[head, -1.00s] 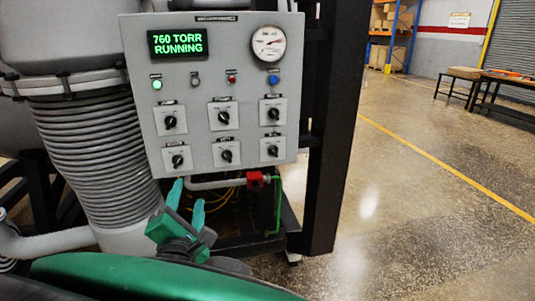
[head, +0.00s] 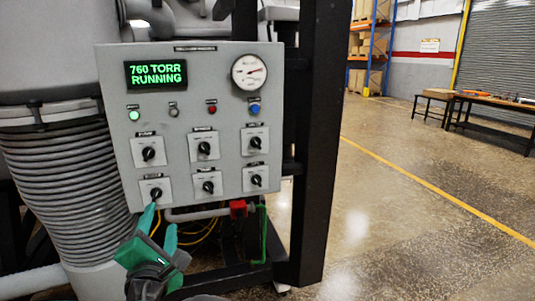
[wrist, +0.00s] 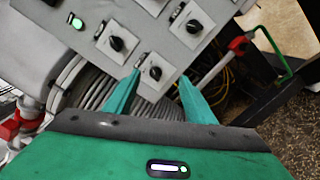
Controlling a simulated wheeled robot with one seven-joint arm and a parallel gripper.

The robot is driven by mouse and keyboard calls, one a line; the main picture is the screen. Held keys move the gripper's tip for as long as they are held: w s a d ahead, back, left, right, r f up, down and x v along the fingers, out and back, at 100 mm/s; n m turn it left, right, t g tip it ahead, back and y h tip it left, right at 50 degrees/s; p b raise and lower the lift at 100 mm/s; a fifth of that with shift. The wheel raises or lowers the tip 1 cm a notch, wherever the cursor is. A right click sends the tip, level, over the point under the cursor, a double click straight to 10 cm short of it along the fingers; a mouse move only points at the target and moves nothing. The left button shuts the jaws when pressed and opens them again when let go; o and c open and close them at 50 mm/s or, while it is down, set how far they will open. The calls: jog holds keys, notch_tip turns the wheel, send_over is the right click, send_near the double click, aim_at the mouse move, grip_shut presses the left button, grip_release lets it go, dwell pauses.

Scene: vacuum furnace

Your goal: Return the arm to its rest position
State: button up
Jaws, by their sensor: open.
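My gripper (head: 162,228) has teal fingers and is open and empty. In the head view it is low at the left, its fingertips near the lower edge of the grey control panel (head: 118,85). In the wrist view my gripper (wrist: 158,80) has its two fingers spread apart, with the lower-left knob (wrist: 155,72) of the panel showing between the tips. I cannot tell how far the tips are from the panel.
The panel has a display (head: 156,74) reading "760 TORR RUNNING", a gauge (head: 249,72) and several knobs. A red valve (head: 238,208) sits on a pipe below it. A black frame post (head: 322,140) stands to the right. The floor (head: 400,220) beyond is clear.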

jog(key=w+d+f+m+g+h, duration=0.2)
jog(key=w+d+m+h, duration=0.15)
jog(key=w+d, duration=0.4)
jog(key=w+d+f+m+g+h, duration=0.1)
jog(key=w+d+m+h, duration=0.25)
jog(key=d, duration=0.65)
jog(key=d+f+m+g+h, duration=0.15)
jog(key=d+m+g, duration=0.3)
jog(key=d, duration=0.85)
jog(key=d+f+m+g+h, duration=0.1)
jog(key=d+f+m+g, duration=0.3)
jog(key=d, duration=0.9)
jog(key=s+d+m+g+y, duration=0.35)
jog(key=s+d+m, duration=0.55)
jog(key=s+d, duration=0.6)
jog(key=s+d+r+m+g+y, duration=0.1)
jog(key=s+m, duration=0.3)
jog(key=s, duration=0.6)
jog(key=s+d+r+m+g+y, duration=0.1)
jog(key=s+m, duration=0.3)
jog(key=s, duration=0.5)
jog(key=shift+s+d+g+y, duration=0.35)
jog(key=shift+d+g+y, duration=0.15)
jog(key=shift+d, duration=0.25)
